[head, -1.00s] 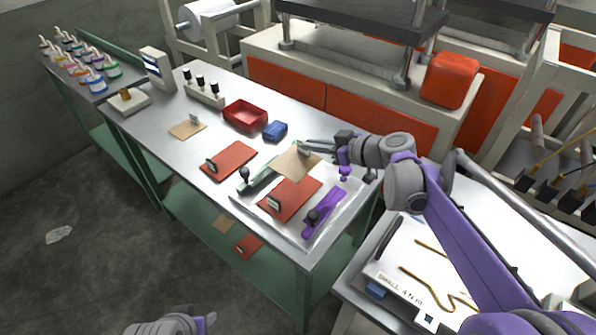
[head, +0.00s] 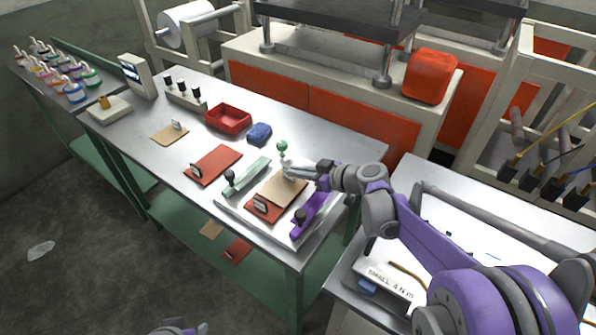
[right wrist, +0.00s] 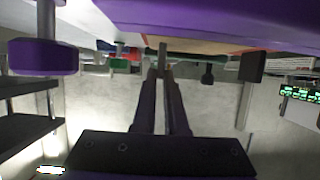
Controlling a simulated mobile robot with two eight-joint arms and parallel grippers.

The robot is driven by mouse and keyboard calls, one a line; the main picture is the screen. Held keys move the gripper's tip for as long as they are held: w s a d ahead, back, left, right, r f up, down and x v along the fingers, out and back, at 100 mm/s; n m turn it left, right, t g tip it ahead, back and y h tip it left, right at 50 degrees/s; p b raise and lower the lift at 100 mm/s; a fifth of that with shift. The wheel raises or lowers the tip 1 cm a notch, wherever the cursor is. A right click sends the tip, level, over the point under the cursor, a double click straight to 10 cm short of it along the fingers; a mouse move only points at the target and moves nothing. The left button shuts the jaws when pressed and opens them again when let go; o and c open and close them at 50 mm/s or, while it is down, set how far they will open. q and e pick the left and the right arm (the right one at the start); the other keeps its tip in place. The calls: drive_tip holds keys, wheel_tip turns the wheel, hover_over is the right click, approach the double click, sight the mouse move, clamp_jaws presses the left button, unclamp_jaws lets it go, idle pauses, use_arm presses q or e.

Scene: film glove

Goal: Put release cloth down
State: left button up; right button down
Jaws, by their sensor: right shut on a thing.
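The release cloth, a tan sheet (head: 283,188), lies over or just above a red sheet (head: 264,211) on a pale tray (head: 240,217). I cannot tell whether it fully touches. My right gripper (head: 290,172) is at its far edge, shut on its small grey tab. In the right wrist view, the fingers (right wrist: 161,72) close together on the tab (right wrist: 163,54), under the cloth's tan edge. A green bar (head: 250,173) and a purple bar (head: 310,214) flank the cloth. Part of my left arm (head: 180,329) shows at the bottom edge; its fingertips are not clear.
Another red sheet (head: 215,164), another tan sheet (head: 169,136), a red bin (head: 228,119) and a blue block (head: 259,133) stand on the steel table. Bare steel (head: 330,140) lies behind the tray. A side table with a labelled plate (head: 395,279) stands at right.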

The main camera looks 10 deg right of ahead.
drive_tip(key=c, duration=1)
unclamp_jaws()
drive_tip(key=shift+f, duration=0.1)
drive_tip(key=shift+o, duration=0.2)
drive_tip(key=shift+s+d+r, duration=0.15)
drive_tip(key=shift+r, duration=0.1)
drive_tip(key=v, duration=0.7)
drive_tip(key=shift+s, duration=0.1)
